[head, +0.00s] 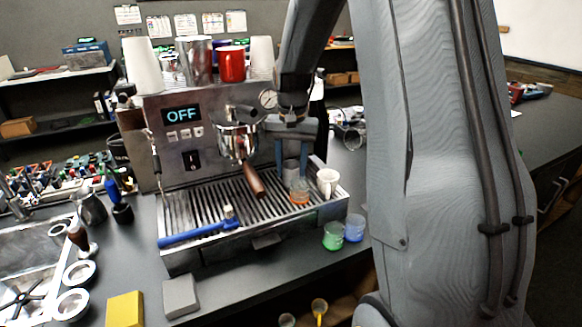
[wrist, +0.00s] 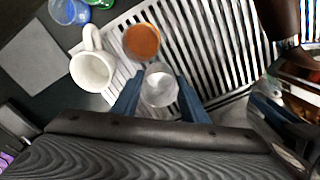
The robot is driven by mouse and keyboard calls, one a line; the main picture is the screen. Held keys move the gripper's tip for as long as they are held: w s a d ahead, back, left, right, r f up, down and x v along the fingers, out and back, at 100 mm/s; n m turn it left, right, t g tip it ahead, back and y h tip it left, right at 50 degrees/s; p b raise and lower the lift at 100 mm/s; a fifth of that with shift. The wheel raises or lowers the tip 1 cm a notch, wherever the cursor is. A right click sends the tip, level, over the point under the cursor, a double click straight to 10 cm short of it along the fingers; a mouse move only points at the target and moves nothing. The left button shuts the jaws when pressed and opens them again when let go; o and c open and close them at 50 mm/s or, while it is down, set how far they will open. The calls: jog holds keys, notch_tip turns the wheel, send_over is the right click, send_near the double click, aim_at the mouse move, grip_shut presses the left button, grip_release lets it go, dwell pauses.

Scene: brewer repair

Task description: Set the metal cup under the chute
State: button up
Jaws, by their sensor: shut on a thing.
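My gripper (head: 291,163) points down over the right part of the brewer's drip tray (head: 262,212). In the wrist view, its blue fingers (wrist: 160,86) are shut on a small, round, grey metal-looking cup (wrist: 159,91), seen from above. In the head view the fingers mostly hide this cup. An orange cup (head: 300,192) stands on the tray close beside it and also shows in the wrist view (wrist: 141,41). The brewer (head: 183,160) has a brown-handled portafilter (head: 255,181) left of my gripper. I cannot make out which part is the chute.
A white mug (head: 328,182) stands on the tray's right end. Green (head: 334,237) and blue (head: 354,228) cups stand on the counter in front of it. A blue-handled tool (head: 197,235) lies along the tray's front left. The tray's middle is largely clear.

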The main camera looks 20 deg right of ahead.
jog(key=shift+f, duration=0.3)
jog(key=shift+f, duration=0.1)
jog(key=o, duration=1.2)
jog(key=shift+c, duration=0.2)
